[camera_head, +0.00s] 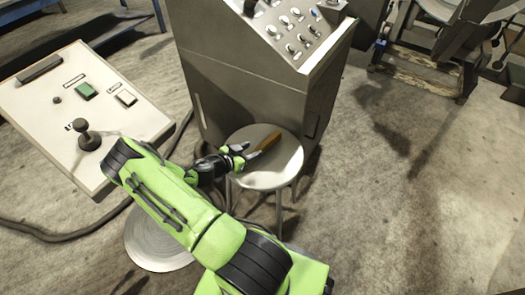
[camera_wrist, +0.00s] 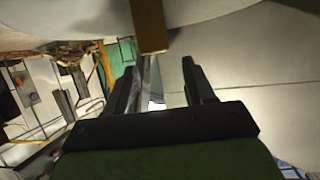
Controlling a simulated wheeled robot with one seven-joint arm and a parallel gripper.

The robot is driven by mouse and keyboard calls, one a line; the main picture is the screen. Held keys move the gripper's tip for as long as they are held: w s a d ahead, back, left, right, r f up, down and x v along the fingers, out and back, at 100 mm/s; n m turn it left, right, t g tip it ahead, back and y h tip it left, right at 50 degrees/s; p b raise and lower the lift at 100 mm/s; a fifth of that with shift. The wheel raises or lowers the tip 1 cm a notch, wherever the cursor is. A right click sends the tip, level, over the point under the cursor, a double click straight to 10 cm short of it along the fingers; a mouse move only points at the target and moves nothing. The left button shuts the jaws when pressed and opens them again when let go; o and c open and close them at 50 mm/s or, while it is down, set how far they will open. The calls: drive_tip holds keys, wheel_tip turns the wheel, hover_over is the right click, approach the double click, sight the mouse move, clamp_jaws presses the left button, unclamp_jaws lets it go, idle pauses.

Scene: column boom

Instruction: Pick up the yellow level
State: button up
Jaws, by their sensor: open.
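The yellow level (camera_head: 263,147) looks brownish-yellow and lies on the round metal stool (camera_head: 277,176), slanting across its top. In the wrist view one end of the level (camera_wrist: 150,27) comes down from the top edge, and its far part is out of frame. My gripper (camera_head: 241,154) is at the left side of the stool top, close to the level's near end. In the wrist view my gripper (camera_wrist: 163,78) has its two dark fingers apart with nothing held between them. The level's end shows just beyond the fingertips. I cannot tell whether they touch.
A grey control cabinet (camera_head: 240,85) with switches stands right behind the stool. A pale console (camera_head: 95,120) with a black joystick and a green button is at the left. A round metal disc (camera_head: 150,250) and cables lie near my arm. The floor at the right is open.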

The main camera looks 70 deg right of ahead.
sight(262, 146)
drive_tip(key=b+x, duration=0.1)
drive_tip(key=x, duration=0.5)
drive_tip(key=shift+w+d+f, duration=0.1)
drive_tip(key=shift+f, duration=0.05)
clamp_jaws()
